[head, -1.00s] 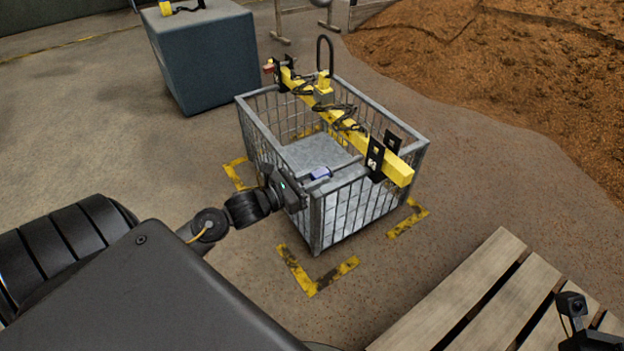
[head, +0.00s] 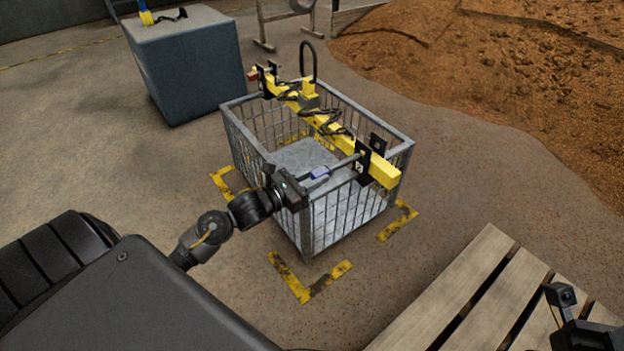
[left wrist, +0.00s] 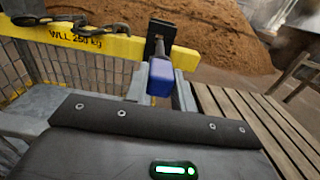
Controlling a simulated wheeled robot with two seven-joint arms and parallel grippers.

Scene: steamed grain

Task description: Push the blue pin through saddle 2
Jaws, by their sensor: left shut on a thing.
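The blue pin's blue handle (head: 320,173) shows just beyond my left gripper (head: 306,181), over the cage's near rim. Its thin grey shaft points up and right to the black plates of the near saddle (head: 363,160). The handle also shows in the left wrist view (left wrist: 160,77), in line with a black saddle plate (left wrist: 159,38). My left gripper is shut on the pin. Whether the tip is inside the plate's hole is unclear, and the saddle's number is unreadable. My right arm shows partly at the lower right; its gripper's fingers are not clear.
A yellow beam (head: 332,131) lies across the wire-mesh cage (head: 262,160), with black slings and a tall lifting loop on it. Its far end has black plates and a red piece (head: 253,73). A grey block (head: 190,65) stands behind left; a wooden pallet (head: 470,290) lies front right.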

